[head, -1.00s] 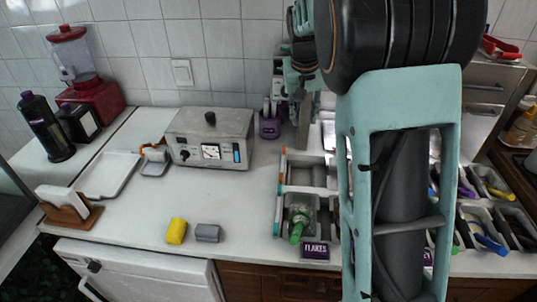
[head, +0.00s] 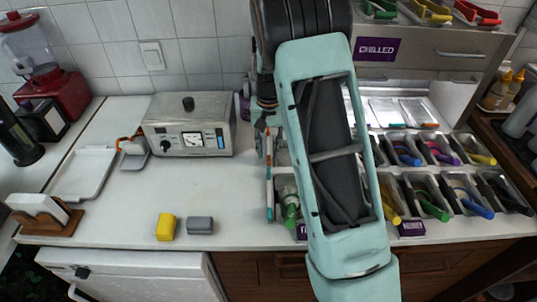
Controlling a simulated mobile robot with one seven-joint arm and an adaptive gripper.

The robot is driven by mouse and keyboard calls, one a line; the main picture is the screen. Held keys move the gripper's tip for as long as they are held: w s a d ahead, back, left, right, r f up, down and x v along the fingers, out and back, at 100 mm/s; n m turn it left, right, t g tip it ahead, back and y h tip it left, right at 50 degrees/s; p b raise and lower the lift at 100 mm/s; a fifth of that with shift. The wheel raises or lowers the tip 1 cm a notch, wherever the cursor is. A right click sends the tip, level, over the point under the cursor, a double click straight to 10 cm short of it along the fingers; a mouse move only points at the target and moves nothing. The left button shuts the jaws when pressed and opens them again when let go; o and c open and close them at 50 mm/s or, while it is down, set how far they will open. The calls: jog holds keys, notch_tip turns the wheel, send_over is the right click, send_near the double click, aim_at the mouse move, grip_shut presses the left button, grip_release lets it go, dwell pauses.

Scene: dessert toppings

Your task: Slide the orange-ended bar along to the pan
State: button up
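A narrow pale bar with an orange end (head: 268,172) stands out along the left edge of the topping trays in the head view. It runs front to back on the white counter. My gripper (head: 265,112) is at the far end of my arm, near the back of the trays and close above the bar's far end. It is small and dark there and partly covered by my arm, so I cannot make out its fingers or any contact. Several topping pans (head: 405,185) with coloured handles stand in rows right of my arm. I cannot tell which pan is meant.
A metal appliance (head: 190,125) stands at the back left of the trays. A yellow block (head: 166,227) and a grey block (head: 200,225) lie near the counter's front edge. A white tray (head: 82,174) lies at left. The counter between them is clear.

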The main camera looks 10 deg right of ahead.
jog(key=shift+f, duration=1.3)
grip_shut()
